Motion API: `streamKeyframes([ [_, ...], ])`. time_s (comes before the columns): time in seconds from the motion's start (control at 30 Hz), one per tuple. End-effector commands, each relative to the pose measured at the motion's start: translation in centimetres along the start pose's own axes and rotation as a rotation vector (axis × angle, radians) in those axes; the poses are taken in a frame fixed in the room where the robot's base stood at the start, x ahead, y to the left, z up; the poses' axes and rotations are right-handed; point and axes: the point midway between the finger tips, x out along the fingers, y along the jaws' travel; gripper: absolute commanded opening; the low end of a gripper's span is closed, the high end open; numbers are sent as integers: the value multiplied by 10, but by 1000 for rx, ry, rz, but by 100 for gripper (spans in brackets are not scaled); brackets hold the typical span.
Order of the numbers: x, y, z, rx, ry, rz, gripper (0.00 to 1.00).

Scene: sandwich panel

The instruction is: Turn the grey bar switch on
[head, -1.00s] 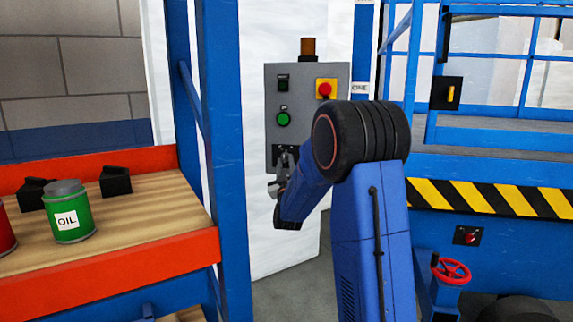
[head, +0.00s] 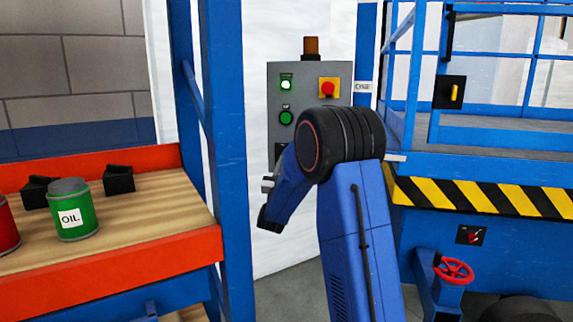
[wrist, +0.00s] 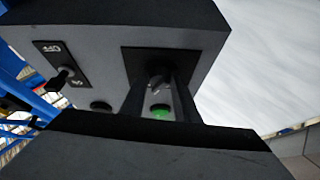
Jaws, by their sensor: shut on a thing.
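A grey control panel (head: 308,75) stands behind my arm in the head view. The grey bar switch (wrist: 157,72) sits on a black plate (wrist: 200,64) in the wrist view. My gripper (wrist: 160,88) has its two dark fingers at the bar, one on each side, and is shut on it. The fingers partly hide the bar, so its exact angle is hard to read. In the head view my arm covers most of the switch plate. A small upper-left lamp (head: 286,85) on the panel glows white-green.
The panel also bears a green button (head: 286,118) and a red stop button (head: 328,88). A blue post (head: 223,150) and a bench (head: 130,215) with an oil can (head: 72,212) stand left. A blue lift platform (head: 480,165) stands right.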

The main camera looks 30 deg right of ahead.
Motion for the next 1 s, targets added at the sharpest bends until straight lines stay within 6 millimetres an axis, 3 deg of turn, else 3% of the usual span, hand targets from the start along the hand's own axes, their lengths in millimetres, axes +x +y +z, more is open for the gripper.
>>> streamKeyframes([
  [0.23, 0, 0, 0, 0, -1, -1, 6],
  [0.27, 0, 0, 0, 0, -1, -1, 30],
  [0.33, 0, 0, 0, 0, -1, -1, 47],
  [0.73, -5, 0, 0, 0, -1, -1, 47],
  [1.0, -47, -1, 0, -1, -2, -3, 47],
])
